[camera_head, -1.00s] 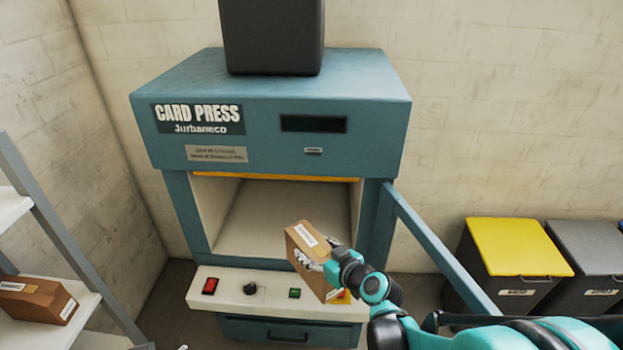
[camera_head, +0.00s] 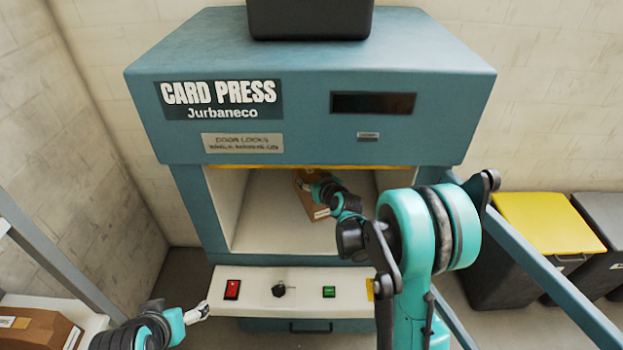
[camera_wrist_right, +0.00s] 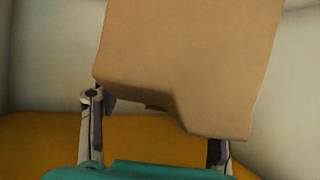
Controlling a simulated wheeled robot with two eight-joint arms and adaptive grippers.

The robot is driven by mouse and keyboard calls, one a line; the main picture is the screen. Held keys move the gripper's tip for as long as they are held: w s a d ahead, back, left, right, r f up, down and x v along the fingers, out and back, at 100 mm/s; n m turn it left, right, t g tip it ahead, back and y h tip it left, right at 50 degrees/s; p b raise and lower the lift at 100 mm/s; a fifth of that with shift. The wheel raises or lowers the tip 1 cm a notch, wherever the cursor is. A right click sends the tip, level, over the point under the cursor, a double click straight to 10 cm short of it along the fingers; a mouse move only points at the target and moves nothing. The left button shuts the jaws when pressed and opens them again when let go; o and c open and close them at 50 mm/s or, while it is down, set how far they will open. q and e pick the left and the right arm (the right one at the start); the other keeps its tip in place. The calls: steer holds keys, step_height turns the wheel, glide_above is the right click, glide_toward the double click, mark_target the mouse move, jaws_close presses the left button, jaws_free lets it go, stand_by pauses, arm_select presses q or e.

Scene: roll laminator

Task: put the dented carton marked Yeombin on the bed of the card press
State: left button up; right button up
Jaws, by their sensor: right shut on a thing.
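The brown carton (camera_head: 318,211) with a white label is inside the card press (camera_head: 300,92) opening, partly hidden by my right arm. My right gripper (camera_head: 312,187) is shut on it. In the right wrist view the carton (camera_wrist_right: 190,60) sits between the two fingers (camera_wrist_right: 152,130), with a stepped notch along its lower edge. I cannot read its name. The pale bed (camera_head: 265,225) of the press shows left of the carton; I cannot tell whether the carton touches it. My left gripper (camera_head: 200,312) is low at the left, before the control panel; its jaws are too small to judge.
The panel has a red switch (camera_head: 232,290), a knob (camera_head: 279,290) and a green button (camera_head: 329,292). Another carton (camera_head: 38,328) lies on the left shelf. A yellow-lidded bin (camera_head: 548,222) stands at the right.

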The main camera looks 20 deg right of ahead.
mark_target(315, 212)
steer(key=shift+w+f+b, duration=0.1)
steer(key=shift+f+b, duration=1.95)
steer(key=shift+f, duration=1.2)
steer(key=shift+f+b, duration=0.5)
steer(key=shift+f, duration=0.05)
steer(key=o, duration=1.5)
steer(key=shift+c, duration=0.2)
